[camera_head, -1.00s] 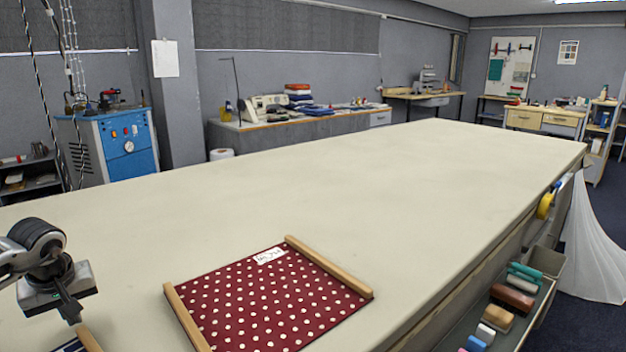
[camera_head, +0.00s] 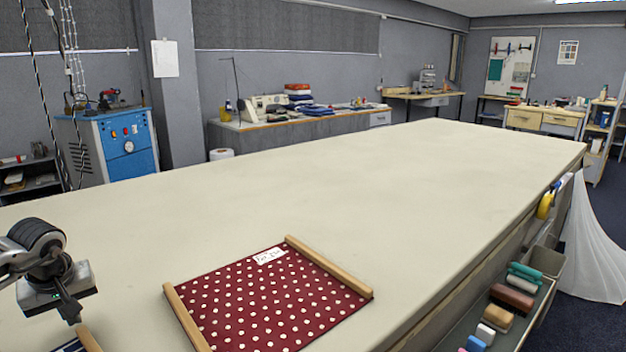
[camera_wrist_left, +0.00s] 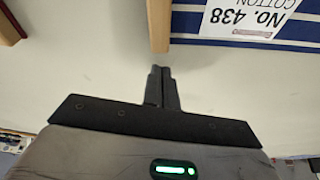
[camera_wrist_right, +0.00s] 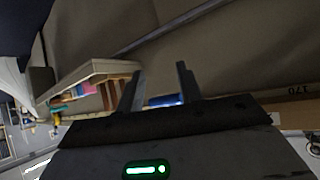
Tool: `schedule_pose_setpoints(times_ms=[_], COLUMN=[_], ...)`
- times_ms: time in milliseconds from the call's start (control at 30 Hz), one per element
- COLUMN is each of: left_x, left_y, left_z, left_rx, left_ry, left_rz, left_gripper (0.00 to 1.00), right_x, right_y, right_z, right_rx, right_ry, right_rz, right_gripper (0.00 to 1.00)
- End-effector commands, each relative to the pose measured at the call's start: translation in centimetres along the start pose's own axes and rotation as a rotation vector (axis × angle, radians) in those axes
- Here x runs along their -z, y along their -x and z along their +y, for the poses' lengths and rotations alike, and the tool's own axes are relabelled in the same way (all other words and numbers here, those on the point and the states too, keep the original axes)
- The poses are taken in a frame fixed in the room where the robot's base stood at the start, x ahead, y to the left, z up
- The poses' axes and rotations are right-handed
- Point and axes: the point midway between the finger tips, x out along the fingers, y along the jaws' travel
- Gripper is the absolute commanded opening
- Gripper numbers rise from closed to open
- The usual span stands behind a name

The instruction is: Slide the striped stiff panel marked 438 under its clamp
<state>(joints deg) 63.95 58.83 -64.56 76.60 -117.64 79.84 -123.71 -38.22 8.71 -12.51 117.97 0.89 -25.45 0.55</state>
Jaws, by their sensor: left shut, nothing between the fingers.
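The blue and white striped panel (camera_wrist_left: 190,27) lies on the table at the top right of the left wrist view, with a white label reading No. 438 COTTON (camera_wrist_left: 245,17). A wooden bar (camera_wrist_left: 159,25) runs along its left edge there. In the head view only a corner of the striped panel (camera_head: 70,347) and its bar (camera_head: 88,339) show at bottom left. My left gripper (camera_head: 74,318) is shut and empty, its fingertips (camera_wrist_left: 161,69) just short of the bar's end in the left wrist view. My right gripper (camera_wrist_right: 159,70) is open and empty. I cannot make out a clamp.
A red polka-dot panel (camera_head: 265,300) with two wooden bars lies right of my left gripper. The pale table (camera_head: 330,190) beyond is clear. A side tray (camera_head: 540,310) with colored blocks hangs along the right edge; it also shows in the right wrist view (camera_wrist_right: 85,75).

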Motion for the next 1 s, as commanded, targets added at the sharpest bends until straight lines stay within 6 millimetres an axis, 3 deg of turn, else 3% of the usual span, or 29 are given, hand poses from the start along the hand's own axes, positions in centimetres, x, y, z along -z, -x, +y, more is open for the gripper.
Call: schedule_pose_setpoints(times_ms=[567,1000], left_x=[-0.3,-0.2], left_y=[-1.1,-0.5], left_z=[0.0,0.0], left_rx=[0.000,0.000], left_ry=[0.000,0.000], left_rz=[0.000,0.000], left_gripper=[0.00,0.00], right_x=[-0.6,0.6], right_y=[-0.3,-0.2], right_z=[0.1,0.0], right_rx=[0.000,-0.001], right_ry=[0.003,-0.003], right_rz=[-0.001,0.012], right_gripper=[0.36,0.36])
